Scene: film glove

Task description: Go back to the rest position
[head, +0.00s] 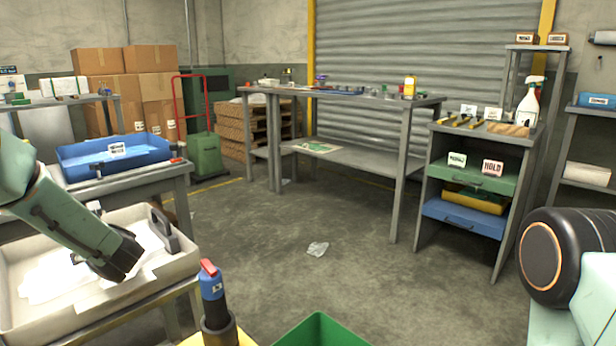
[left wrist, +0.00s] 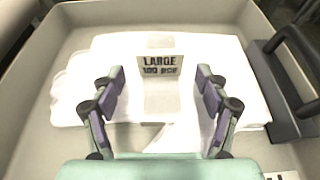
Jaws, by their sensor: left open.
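My left gripper (head: 122,268) hangs over a light grey tray (head: 180,268) at the lower left of the head view. In the left wrist view the two fingers of my left gripper (left wrist: 160,95) stand apart with nothing between them. Below them lies a white film glove pack (left wrist: 80,82) with a label (left wrist: 160,66) reading LARGE 100 pcs. The pack also shows in the head view (head: 48,278), partly hidden by my left arm. My right arm shows at the right edge of the head view, but its gripper is out of view.
A dark handle-like block (left wrist: 285,90) sits at the tray's right side. A blue bin (head: 85,160) stands behind the tray. Crumpled clear film (head: 317,249) lies on open floor.

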